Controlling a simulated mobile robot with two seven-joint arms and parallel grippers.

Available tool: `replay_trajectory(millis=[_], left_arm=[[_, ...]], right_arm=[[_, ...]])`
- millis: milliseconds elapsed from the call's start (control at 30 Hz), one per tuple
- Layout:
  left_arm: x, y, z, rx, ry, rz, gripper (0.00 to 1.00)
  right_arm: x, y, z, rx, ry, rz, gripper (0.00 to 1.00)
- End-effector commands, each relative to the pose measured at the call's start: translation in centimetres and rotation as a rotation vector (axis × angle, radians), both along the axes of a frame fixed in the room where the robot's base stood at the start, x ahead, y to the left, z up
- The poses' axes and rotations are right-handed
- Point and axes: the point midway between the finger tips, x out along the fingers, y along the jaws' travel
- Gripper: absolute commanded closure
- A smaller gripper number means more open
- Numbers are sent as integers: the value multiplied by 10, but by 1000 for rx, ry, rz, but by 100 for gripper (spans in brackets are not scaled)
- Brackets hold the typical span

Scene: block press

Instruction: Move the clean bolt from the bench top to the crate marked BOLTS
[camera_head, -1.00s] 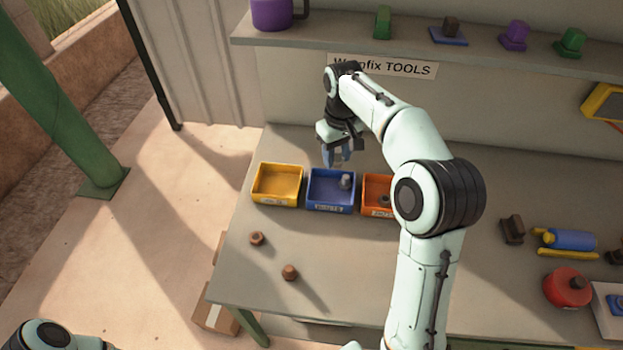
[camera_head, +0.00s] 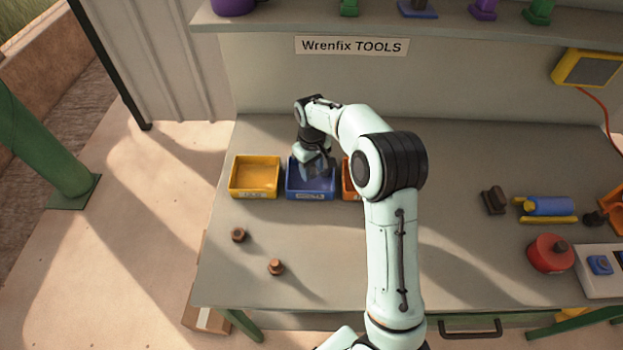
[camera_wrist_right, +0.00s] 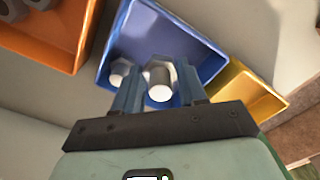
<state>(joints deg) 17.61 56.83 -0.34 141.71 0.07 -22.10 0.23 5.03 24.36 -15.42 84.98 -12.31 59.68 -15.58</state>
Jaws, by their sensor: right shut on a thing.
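The blue crate (camera_head: 297,191) stands in the middle of a row on the bench; its front label is too small to read surely. My right gripper (camera_head: 318,171) reaches down into it. In the right wrist view, my right gripper (camera_wrist_right: 160,84) is shut on a clean silver bolt (camera_wrist_right: 160,80), its pale round end toward the camera, at the blue crate (camera_wrist_right: 206,48). Another silver bolt (camera_wrist_right: 119,72) lies in the crate beside the left-hand finger. I cannot tell whether the held bolt touches the crate floor. My left gripper is out of view.
A yellow crate (camera_head: 253,192) stands left of the blue one and an orange crate (camera_head: 347,182) right of it, partly behind my arm. Two rusty brown pieces (camera_head: 239,234) (camera_head: 276,267) lie on the front bench (camera_head: 330,245). A shelf (camera_head: 420,28) runs above.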

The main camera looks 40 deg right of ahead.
Motion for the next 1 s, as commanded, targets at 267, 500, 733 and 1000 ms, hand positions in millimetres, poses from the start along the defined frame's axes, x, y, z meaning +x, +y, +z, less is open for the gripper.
replay_trajectory(millis=[267,500,733,1000], left_arm=[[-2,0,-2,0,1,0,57],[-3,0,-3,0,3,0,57],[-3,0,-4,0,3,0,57],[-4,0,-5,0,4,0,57]], right_arm=[[-1,0,-25,1,2,-1,92],[0,0,-50,0,-1,0,92],[0,0,-50,0,-1,0,92],[0,0,-52,0,-1,0,48]])
